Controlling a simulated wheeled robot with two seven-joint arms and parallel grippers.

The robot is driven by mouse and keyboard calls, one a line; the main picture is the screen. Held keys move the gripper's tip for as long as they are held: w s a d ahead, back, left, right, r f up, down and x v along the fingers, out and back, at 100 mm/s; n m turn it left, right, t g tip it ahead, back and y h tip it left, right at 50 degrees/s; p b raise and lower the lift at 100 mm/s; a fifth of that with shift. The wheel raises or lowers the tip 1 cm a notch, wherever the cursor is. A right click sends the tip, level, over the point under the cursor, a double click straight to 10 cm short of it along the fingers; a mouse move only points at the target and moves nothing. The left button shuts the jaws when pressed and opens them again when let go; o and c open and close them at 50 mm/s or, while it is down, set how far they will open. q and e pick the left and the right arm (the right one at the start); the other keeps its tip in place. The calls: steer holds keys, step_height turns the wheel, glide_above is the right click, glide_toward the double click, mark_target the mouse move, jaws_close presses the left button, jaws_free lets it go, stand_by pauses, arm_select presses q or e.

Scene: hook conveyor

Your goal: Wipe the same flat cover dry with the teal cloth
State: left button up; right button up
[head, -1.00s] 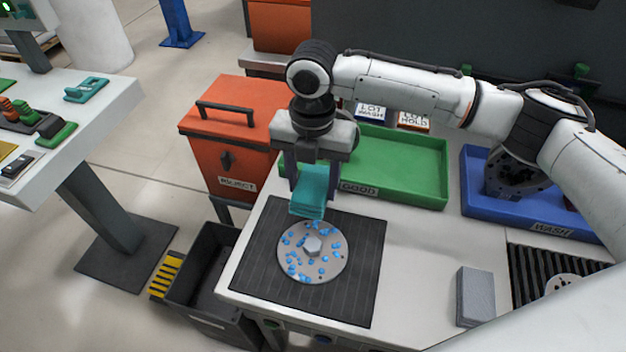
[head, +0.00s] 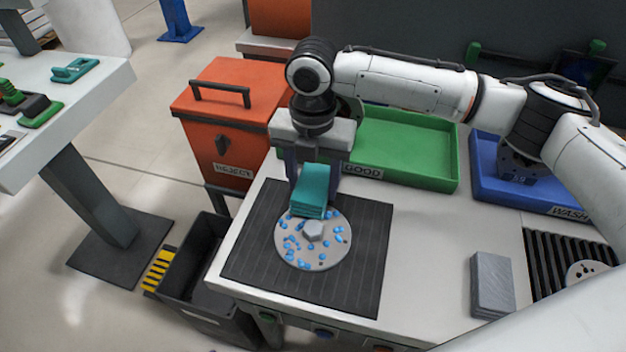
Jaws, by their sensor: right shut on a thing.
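The flat cover (head: 322,256) is a round grey disc with a raised hexagonal middle, lying on the dark ribbed mat (head: 367,270). Several blue wet drops are spread over its face. My right gripper (head: 313,188) points down and is shut on the folded teal cloth (head: 311,190). The cloth is at the cover's far edge and hides part of it; I cannot tell whether it touches. My left gripper is not in view.
Behind the mat is the green GOOD tray (head: 410,150), with the blue WASH tray (head: 490,190) to its right. A grey block (head: 492,284) and a black drain rack (head: 545,265) lie right. The red REJECT bin (head: 225,125) and a black open bin (head: 190,290) stand left.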

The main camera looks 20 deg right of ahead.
mark_target(337, 205)
steer(key=shift+f, duration=0.4)
stand_by(0.6)
steer(key=shift+s+d+r+p, duration=0.1)
steer(key=shift+s+d+p, duration=0.3)
steer(key=shift+d+p, duration=0.3)
steer(key=shift+s+d+f+p, duration=0.2)
steer(key=shift+s+d+p, duration=0.7)
steer(key=shift+d+p, duration=0.3)
steer(key=shift+w+a+r+p, duration=0.1)
steer(key=shift+w+a+p, duration=0.1)
steer(key=shift+w+a, duration=0.35)
steer(key=shift+w+a+r+p, duration=0.1)
steer(key=shift+w+a+p, duration=0.2)
steer(key=shift+a, duration=0.4)
steer(key=shift+w+a+p, duration=0.15)
steer(key=shift+w+a, duration=0.25)
steer(key=shift+a, duration=0.25)
steer(key=shift+s+d+p, duration=0.6)
steer(key=shift+d+p, duration=0.2)
steer(key=shift+d, duration=0.15)
steer(key=shift+s+d+f, duration=0.2)
steer(key=shift+s+d, duration=0.2)
steer(key=shift+d, duration=0.1)
steer(key=shift+s+d+f, duration=0.2)
steer(key=shift+s+d, duration=0.15)
steer(key=shift+d, duration=0.15)
